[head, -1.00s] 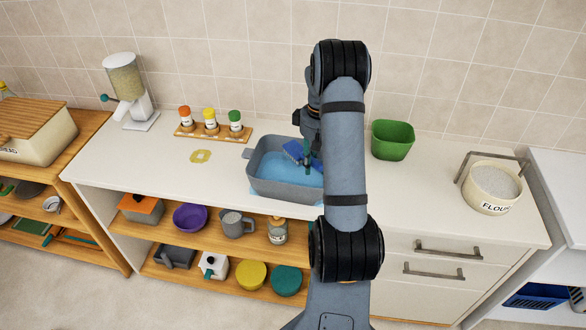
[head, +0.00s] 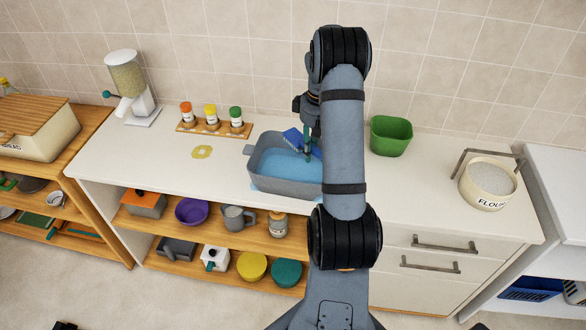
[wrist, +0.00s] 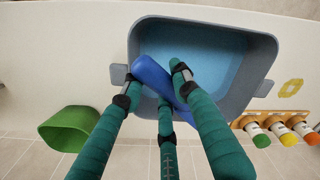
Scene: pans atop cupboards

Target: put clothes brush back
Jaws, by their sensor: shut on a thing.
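The blue clothes brush (head: 293,136) shows at the back of the grey basin (head: 262,178), partly hidden by my arm and gripper. My gripper (head: 308,152) has green fingers and is shut on the brush. I cannot tell whether the brush touches the basin. My arm hides the basin's right part in the head view.
A green tub (head: 391,136) stands right of the basin. A rack of spice jars (head: 210,127) and a yellow ring-like item (head: 202,152) are to the left. Counter left of the basin is mostly clear.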

